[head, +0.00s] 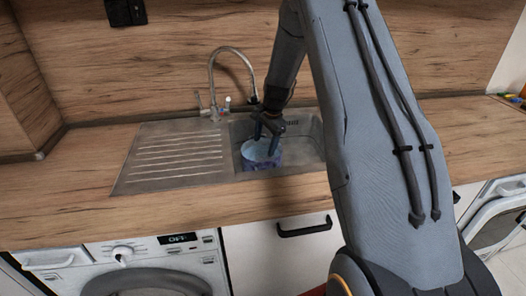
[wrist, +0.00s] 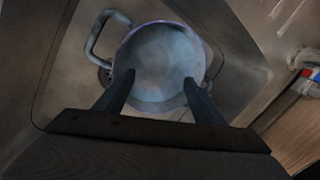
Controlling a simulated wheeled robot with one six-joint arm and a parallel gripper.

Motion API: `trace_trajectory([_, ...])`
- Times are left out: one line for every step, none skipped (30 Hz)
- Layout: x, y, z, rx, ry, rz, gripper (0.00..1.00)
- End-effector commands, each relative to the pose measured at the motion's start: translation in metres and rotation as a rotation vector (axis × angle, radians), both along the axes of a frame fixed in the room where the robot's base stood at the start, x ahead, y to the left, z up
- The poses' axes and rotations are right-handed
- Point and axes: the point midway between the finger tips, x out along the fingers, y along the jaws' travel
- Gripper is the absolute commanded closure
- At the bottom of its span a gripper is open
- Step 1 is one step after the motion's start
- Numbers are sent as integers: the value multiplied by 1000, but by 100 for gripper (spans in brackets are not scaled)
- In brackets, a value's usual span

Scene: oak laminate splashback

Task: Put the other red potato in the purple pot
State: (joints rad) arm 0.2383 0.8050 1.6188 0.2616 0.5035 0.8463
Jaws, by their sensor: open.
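The purple pot (head: 258,163) stands in the sink basin below the tap. In the wrist view I look down into the pot (wrist: 158,58). Its inside is pale grey-blue, and I make out no potato in it. A handle sticks out at its upper left. My gripper (head: 267,143) is over the pot, pointing down, with its fingers apart. In the wrist view the open gripper (wrist: 158,78) has nothing between its fingertips, which overlap the pot's opening. No red potato is visible in either view.
The steel sink (head: 312,150) surrounds the pot, with its ribbed drainboard (head: 178,155) empty on the left. The curved tap (head: 213,68) rises behind, close to my arm. Small coloured items (head: 514,99) lie at the far right of the counter. The wooden counter (head: 75,185) at left is clear.

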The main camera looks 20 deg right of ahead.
Motion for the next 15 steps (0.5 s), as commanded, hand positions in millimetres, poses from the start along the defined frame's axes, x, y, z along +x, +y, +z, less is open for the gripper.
trace_trajectory([-2, -1, 8, -1, -1, 0, 37])
trace_trajectory([-3, -1, 14, -1, -2, -1, 37])
trace_trajectory([-4, -2, 21, -1, -2, -1, 37])
trace_trajectory([-6, -2, 26, -1, -2, -1, 37])
trace_trajectory([-8, -3, 31, -1, -1, 0, 37])
trace_trajectory([-9, -3, 37, 0, -2, 0, 37])
trace_trajectory([-10, -4, 42, -1, -2, -1, 37])
trace_trajectory([-11, -4, 46, -1, -1, 0, 37])
trace_trajectory([-13, -4, 52, -1, -1, 0, 37])
trace_trajectory([-14, -5, 55, -1, -1, 0, 37])
trace_trajectory([-15, -5, 58, -1, -1, 0, 37])
trace_trajectory([-16, -5, 62, -1, 0, 0, 37])
trace_trajectory([-17, -5, 65, 0, 0, 0, 37])
trace_trajectory([-18, -5, 67, 0, 1, 0, 37])
trace_trajectory([-18, -5, 69, 0, 1, 0, 37])
